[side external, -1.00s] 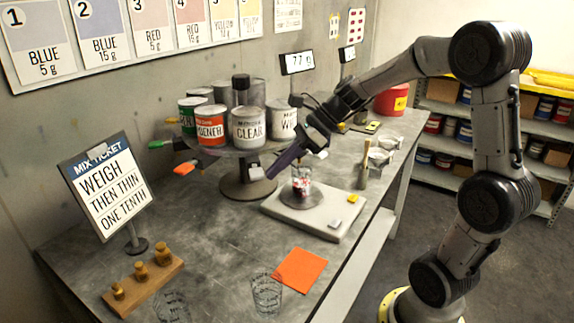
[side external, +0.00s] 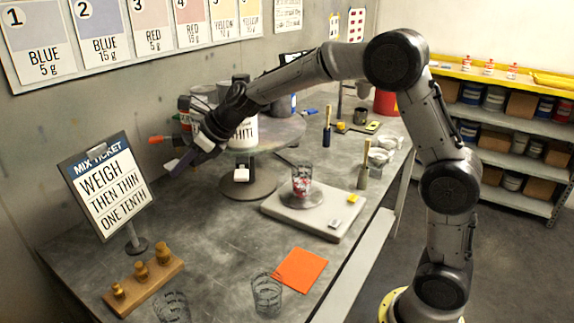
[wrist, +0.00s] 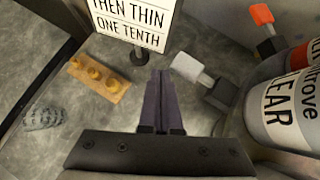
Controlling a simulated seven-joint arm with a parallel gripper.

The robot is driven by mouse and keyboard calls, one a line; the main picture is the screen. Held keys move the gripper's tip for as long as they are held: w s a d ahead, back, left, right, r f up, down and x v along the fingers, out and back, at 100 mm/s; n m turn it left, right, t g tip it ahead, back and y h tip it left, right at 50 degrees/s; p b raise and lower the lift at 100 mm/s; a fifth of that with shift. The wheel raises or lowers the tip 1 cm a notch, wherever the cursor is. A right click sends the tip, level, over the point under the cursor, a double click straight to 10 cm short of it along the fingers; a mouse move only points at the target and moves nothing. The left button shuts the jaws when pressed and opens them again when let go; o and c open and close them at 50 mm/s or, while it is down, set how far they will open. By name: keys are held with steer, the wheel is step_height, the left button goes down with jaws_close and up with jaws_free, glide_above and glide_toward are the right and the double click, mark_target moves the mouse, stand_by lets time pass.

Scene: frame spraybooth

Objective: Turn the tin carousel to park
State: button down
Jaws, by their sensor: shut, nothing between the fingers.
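The tin carousel is a round grey turntable (side external: 276,133) on a stem and round foot, bearing several tins and handles with coloured ends around its rim. A white tin (side external: 243,132) stands at its front. The CLEAR tin (wrist: 283,108) is at the right of the wrist view, with a white-ended handle (wrist: 190,68) and an orange-ended handle (wrist: 262,16) nearby. My gripper (wrist: 161,76) is shut and empty, its fingertips just left of the white-ended handle; contact is unclear. In the side view, my gripper (side external: 178,166) is at the carousel's left, and my arm hides some tins. I see no park mark.
A mix ticket stand (side external: 107,185) and a wooden block with brass weights (side external: 143,285) are left of my gripper. A scale (side external: 313,213) bearing a cup (side external: 301,180) stands in front of the carousel.

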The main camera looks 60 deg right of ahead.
steer(key=shift+w+a, duration=0.1)
steer(key=shift+w, duration=1.65)
steer(key=s, duration=0.1)
glide_toward(171, 167)
steer(key=s+a+r, duration=0.5)
steer(key=s+r, duration=0.1)
steer(key=s, duration=0.1)
steer(key=s+d+n+h, duration=0.1)
steer(key=s+d+n, duration=0.2)
steer(key=s+n, duration=0.7)
steer(key=s+d+f+n+g+h, duration=0.1)
steer(key=s+d+f+n, duration=0.1)
steer(key=s+f+n, duration=0.4)
steer(key=s+d+f+n+g+h, duration=0.1)
steer(key=s+f+n, duration=0.4)
steer(key=s+n, duration=0.8)
steer(key=shift+s+d+f+n+h, duration=0.2)
steer(key=shift+d+f+n+h, duration=0.25)
steer(key=shift+d+n, duration=0.6)
